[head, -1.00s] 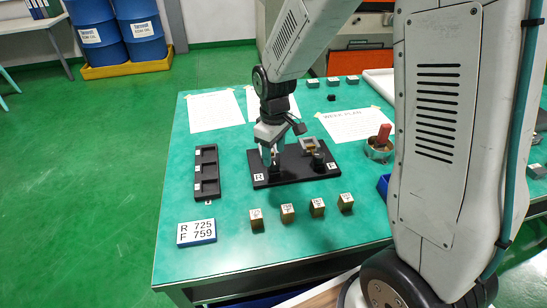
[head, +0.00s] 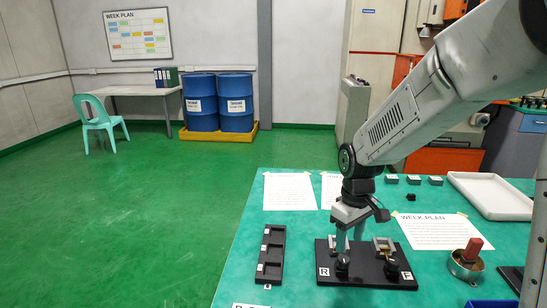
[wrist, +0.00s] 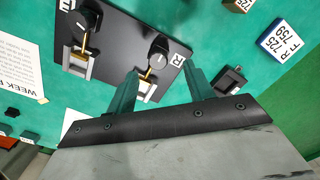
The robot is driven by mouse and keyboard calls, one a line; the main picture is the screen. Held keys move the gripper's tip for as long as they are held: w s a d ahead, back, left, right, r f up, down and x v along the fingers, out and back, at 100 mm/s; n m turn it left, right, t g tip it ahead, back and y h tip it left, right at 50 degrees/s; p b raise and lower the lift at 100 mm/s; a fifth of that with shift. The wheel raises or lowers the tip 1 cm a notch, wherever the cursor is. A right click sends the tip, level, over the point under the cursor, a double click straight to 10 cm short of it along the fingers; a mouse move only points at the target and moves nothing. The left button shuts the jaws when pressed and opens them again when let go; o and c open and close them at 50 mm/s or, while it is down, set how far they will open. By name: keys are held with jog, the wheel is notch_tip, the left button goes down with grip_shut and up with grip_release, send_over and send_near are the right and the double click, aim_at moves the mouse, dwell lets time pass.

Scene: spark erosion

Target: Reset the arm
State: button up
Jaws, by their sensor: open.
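My gripper (head: 350,237) points down over the left, R-marked side of a black plate (head: 366,272) on the green table. Its two teal fingers are apart, with nothing held between them in the wrist view (wrist: 161,72). The R knob (head: 342,263) stands upright in front of the fingers; it shows beyond the fingertips in the wrist view (wrist: 158,52). A small metal clamp with a brass rod (wrist: 146,88) lies between the fingers in that view, apart from them as far as I can tell. The F knob (head: 391,268) and its metal clamp (head: 384,244) are on the right side.
A black three-pocket tray (head: 271,254) lies left of the plate. A tin with a red block (head: 467,264) and a white tray (head: 490,196) are to the right. Paper sheets (head: 290,191) lie behind. Green floor is clear at left.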

jog(key=s+d+r+m, duration=0.1)
jog(key=s+r, duration=0.3)
jog(key=s, duration=0.4)
jog(key=s+r+m+t, duration=0.1)
jog(key=s+r+m, duration=0.2)
jog(key=s+r, duration=0.2)
jog(key=s+d+r+m+t, duration=0.1)
jog(key=s+r, duration=0.4)
jog(key=s, duration=0.7)
jog(key=shift+d+r+m, duration=0.2)
jog(key=shift+d+m, duration=0.15)
jog(key=shift+m, duration=0.15)
